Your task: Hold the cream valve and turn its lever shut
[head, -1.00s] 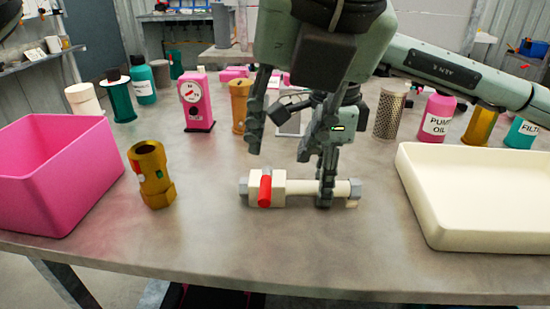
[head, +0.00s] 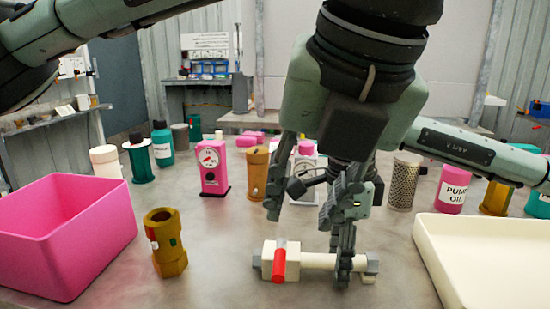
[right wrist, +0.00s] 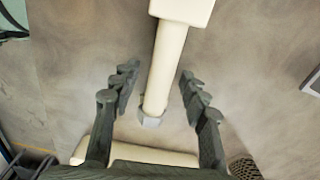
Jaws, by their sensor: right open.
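The cream valve (head: 318,261) lies along the table, with a block body at its left, a pipe to the right and grey end nuts. Its red lever (head: 279,265) points toward the head camera, across the pipe. My left gripper (head: 303,212) is open above the valve, one finger above and just behind the lever end; its other finger overlaps my right gripper in the picture. My right gripper (head: 343,262) is at the pipe's right part. In the right wrist view its open fingers (right wrist: 157,88) stand either side of the pipe (right wrist: 166,65), with gaps; the lever is not visible there.
A pink bin (head: 65,235) and a brass fitting (head: 166,243) stand left of the valve. A cream tray (head: 480,250) is to the right. Behind stand a pink gauge unit (head: 212,168), a perforated cylinder (head: 404,182) and a pump oil bottle (head: 453,188).

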